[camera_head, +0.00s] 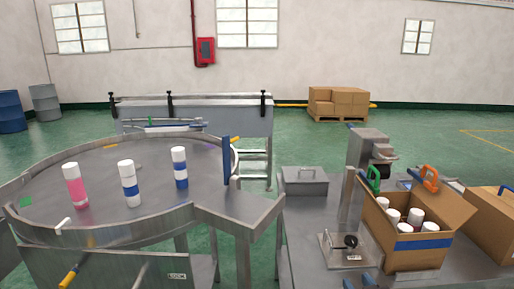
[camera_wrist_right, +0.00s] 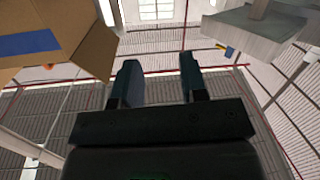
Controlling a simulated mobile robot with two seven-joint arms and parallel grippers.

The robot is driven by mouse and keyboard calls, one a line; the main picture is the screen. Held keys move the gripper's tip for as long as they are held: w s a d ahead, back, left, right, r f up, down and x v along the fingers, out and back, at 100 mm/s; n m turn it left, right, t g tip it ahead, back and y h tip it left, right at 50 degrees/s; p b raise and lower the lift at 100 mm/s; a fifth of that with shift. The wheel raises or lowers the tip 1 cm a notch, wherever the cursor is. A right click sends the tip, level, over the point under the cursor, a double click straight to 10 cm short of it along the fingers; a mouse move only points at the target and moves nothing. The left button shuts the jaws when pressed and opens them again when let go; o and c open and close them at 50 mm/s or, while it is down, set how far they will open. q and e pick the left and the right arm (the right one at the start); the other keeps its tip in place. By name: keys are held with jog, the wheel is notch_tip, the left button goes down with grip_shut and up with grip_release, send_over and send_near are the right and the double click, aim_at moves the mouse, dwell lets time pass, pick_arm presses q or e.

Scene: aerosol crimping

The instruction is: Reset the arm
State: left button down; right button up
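My right gripper (camera_head: 358,282) shows only as two blue fingertips at the bottom edge of the head view, in front of the metal bench. In the right wrist view my right gripper (camera_wrist_right: 160,80) has its two fingers well apart with nothing between them. That view is tilted up toward the walls and roof. My left gripper is in neither view. The crimping stand (camera_head: 345,250) with a round dial is on the bench just beyond my right fingertips.
An open cardboard box (camera_head: 415,258) with several white-capped cans stands right of the stand; a cardboard box also shows in the wrist view (camera_wrist_right: 70,45). A pink can (camera_head: 75,187) and two blue-and-white cans (camera_head: 130,185) stand on the round table (camera_head: 100,225). A grey metal case (camera_head: 304,182) is on the bench.

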jog(key=s+d+f+g, duration=0.1)
jog(key=s+f+g, duration=0.1)
jog(key=s+f, duration=0.3)
jog(key=s+d+f+m+g+h, duration=0.1)
jog(key=s+f, duration=0.5)
jog(key=s, duration=0.6)
jog(key=s+d+f+g, duration=0.1)
jog(key=s+f+g, duration=0.1)
jog(key=s+f, duration=0.3)
jog(key=s, duration=0.4)
jog(key=shift+s+d+f+m+g+h+p, duration=0.3)
jog(key=shift+d+f+m+g+h, duration=0.05)
jog(key=shift+f+m+g+h, duration=0.05)
